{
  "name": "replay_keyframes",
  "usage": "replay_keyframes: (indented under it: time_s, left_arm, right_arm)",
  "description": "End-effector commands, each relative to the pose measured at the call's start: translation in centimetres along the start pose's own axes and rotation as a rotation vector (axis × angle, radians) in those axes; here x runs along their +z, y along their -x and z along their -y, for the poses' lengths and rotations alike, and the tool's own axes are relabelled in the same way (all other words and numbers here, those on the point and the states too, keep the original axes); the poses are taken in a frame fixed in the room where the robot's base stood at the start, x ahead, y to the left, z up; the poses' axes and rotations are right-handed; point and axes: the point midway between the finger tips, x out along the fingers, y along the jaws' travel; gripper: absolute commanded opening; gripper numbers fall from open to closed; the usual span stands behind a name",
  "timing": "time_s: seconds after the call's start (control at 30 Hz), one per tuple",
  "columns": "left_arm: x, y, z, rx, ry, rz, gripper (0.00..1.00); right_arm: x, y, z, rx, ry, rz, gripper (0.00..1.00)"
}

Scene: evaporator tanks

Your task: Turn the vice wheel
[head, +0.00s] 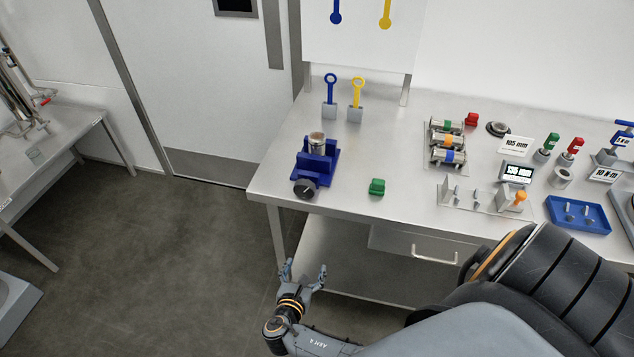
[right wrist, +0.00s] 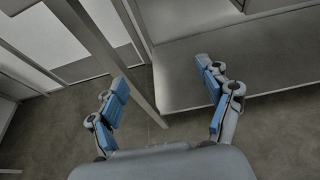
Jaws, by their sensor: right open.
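The blue vice (head: 316,163) stands near the left front corner of the metal workbench. Its dark round wheel (head: 305,188) faces the front edge. A metal cylinder (head: 317,143) sits upright in the vice. My right gripper (head: 304,272) is open and empty, in front of the bench and below and apart from the wheel. In the right wrist view its two blue-padded fingers (right wrist: 168,96) are spread with nothing between them. The vice and wheel do not show in that view. My left gripper is not in view.
A bench leg (head: 276,234) and drawer handle (head: 434,257) are near my arm. The blue tray (head: 578,214) is far right. Open floor lies left.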

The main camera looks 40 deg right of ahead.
Motion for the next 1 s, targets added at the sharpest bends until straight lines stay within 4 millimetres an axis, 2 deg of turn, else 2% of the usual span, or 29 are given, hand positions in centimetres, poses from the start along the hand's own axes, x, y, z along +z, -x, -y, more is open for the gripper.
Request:
replay_keyframes:
  time_s: [0.03, 0.3, 0.5, 0.7, 1.0]
  left_arm:
    - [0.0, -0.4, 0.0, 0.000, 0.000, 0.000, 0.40]
    - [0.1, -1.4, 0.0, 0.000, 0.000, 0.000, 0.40]
    - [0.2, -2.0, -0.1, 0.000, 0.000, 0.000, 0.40]
    - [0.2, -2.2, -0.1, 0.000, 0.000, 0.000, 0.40]
    - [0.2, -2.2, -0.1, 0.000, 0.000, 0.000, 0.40]
  right_arm:
    - [-1.2, -0.2, 0.4, -0.003, -0.011, -0.024, 0.79]
    - [-6.3, -0.7, 2.2, -0.017, -0.098, -0.149, 0.79]
    - [-9.3, -0.8, 3.3, -0.032, -0.157, -0.225, 0.79]
    - [-10.8, -0.8, 4.0, -0.043, -0.191, -0.264, 0.79]
    - [-11.1, -0.7, 4.1, -0.045, -0.198, -0.272, 0.79]
